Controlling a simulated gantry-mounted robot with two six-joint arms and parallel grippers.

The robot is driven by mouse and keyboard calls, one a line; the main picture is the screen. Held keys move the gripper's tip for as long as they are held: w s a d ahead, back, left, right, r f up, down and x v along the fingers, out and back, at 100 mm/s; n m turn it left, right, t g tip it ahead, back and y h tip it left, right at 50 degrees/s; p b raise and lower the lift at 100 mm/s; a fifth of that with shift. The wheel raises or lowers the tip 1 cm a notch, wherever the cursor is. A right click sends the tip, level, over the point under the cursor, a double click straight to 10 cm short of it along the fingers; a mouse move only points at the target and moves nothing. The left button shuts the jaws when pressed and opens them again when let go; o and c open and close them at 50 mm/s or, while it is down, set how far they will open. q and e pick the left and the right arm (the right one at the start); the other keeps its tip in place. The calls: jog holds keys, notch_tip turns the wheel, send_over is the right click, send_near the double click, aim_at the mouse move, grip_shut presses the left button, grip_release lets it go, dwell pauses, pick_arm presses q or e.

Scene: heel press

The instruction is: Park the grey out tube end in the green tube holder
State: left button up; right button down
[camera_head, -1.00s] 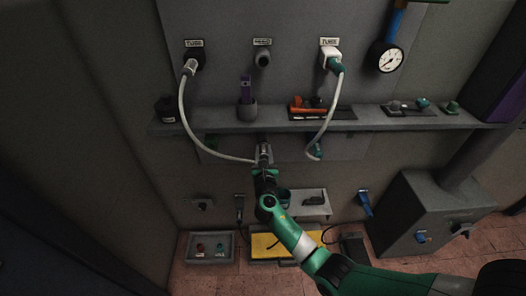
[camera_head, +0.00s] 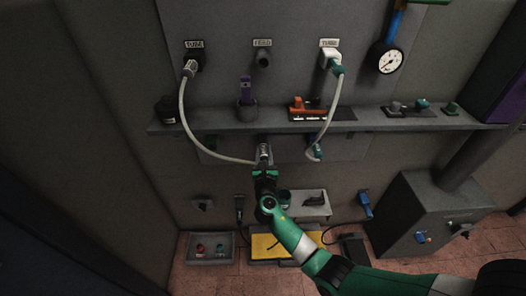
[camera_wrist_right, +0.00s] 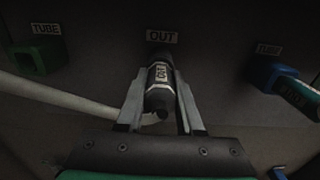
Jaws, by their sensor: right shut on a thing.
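The grey out tube end (camera_wrist_right: 159,90), marked OUT, is in my right gripper (camera_wrist_right: 160,105), with one finger on each side. Its far end meets the panel just under the OUT label, and I cannot tell whether it is still seated in the port. A pale hose (camera_wrist_right: 75,102) runs from it to the left. The green tube holder (camera_wrist_right: 38,58), under a TUBE label, looks empty at the left. In the head view my right gripper (camera_head: 265,170) is at the panel below the shelf, at the tube end (camera_head: 264,151). My left gripper is not in view.
A blue holder (camera_wrist_right: 276,75) at the right has a teal tube end (camera_wrist_right: 302,95) at it. The shelf (camera_head: 365,121) runs above my gripper. The pale hose (camera_head: 187,120) hangs from the upper left port past the shelf's front. A yellow pad (camera_head: 265,247) lies below.

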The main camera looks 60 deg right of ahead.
jog(key=shift+p+v, duration=1.55)
jog(key=shift+v, duration=1.35)
jog(key=shift+a, duration=0.1)
jog(key=shift+p+v, duration=0.45)
jog(key=shift+v, duration=0.45)
